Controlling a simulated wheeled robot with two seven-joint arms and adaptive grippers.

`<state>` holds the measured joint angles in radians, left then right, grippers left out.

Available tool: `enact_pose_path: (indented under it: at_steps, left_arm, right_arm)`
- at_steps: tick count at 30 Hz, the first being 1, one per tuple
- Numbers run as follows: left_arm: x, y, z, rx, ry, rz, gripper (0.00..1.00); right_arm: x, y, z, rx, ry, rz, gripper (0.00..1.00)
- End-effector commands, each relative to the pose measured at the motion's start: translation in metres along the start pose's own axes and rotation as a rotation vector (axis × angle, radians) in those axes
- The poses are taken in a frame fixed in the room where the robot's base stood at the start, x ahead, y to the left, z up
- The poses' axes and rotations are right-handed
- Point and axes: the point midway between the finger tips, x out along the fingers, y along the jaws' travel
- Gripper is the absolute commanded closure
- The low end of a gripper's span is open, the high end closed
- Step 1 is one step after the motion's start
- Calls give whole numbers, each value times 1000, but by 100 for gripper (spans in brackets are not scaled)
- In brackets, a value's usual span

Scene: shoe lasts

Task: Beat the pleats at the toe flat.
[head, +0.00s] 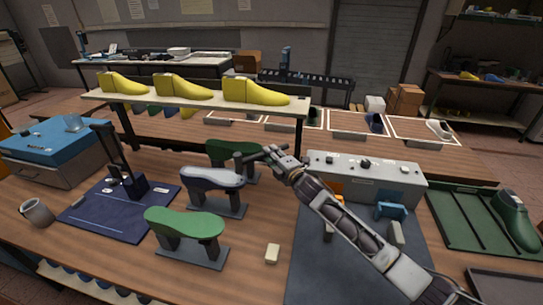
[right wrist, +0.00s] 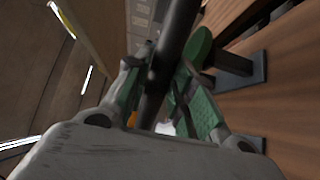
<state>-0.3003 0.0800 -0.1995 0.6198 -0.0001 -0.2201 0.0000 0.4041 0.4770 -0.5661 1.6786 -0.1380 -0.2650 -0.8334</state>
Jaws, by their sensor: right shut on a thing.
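My right gripper (head: 274,155) reaches in from the lower right and is shut on a dark tool (head: 248,157), probably a hammer. In the right wrist view, the tool's dark round handle (right wrist: 170,65) runs between the fingers. The tool is near the toe-to-heel line of a pale, dark-blue-edged shoe form (head: 212,178) on a grey stand; I cannot tell whether it touches. Pleats are too small to make out. A dark green last (head: 228,150) stands behind, and a lighter green last (head: 185,222) stands in front. My left gripper is not in view.
A blue mat (head: 90,220) bears a black upright device (head: 127,180). A mug (head: 37,212) stands at left. A shelf (head: 190,100) with yellow lasts crosses behind. A grey box (head: 365,175) and a green tray (head: 470,225) are at right. A small cream block (head: 272,253) lies in front.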

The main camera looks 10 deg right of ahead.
Motion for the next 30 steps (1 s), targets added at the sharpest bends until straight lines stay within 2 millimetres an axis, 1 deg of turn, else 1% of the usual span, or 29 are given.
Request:
enact_pose_path:
  at_steps: [14,27,30]
  left_arm:
    - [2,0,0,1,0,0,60]
    - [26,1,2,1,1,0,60]
    - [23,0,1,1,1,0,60]
  right_arm:
    - [0,-2,0,0,0,1,99]
    - [0,-38,0,2,1,2,99]
    - [0,-34,0,1,1,2,99]
